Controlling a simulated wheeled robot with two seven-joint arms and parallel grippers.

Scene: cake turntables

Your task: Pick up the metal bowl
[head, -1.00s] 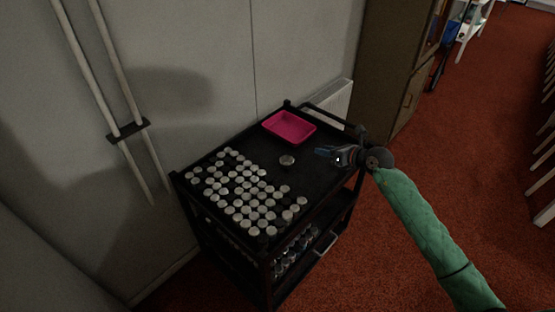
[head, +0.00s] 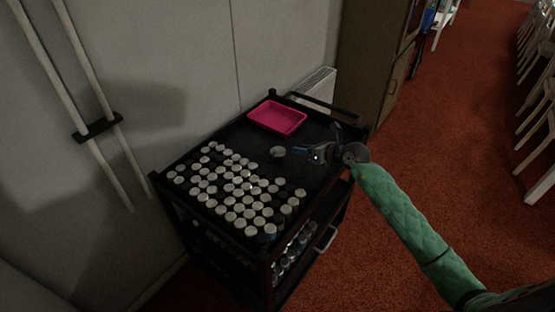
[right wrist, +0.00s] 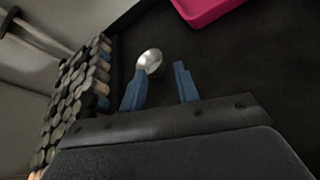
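The metal bowl (head: 278,151) is a small, shiny, round piece on the black cart top, between the pink tray and the rows of jars. In the right wrist view the bowl (right wrist: 150,60) lies just beyond the blue fingertips, nearer the left finger. My right gripper (head: 297,150) is just right of the bowl in the head view. In the right wrist view its fingers (right wrist: 160,74) are apart with nothing gripped between them. Whether a finger touches the bowl is unclear. My left gripper is not in view.
A pink tray (head: 277,117) sits at the back of the black cart (head: 313,133). Several rows of light-topped jars (head: 232,190) fill the cart's left and front. A wall stands behind, and red carpet lies to the right.

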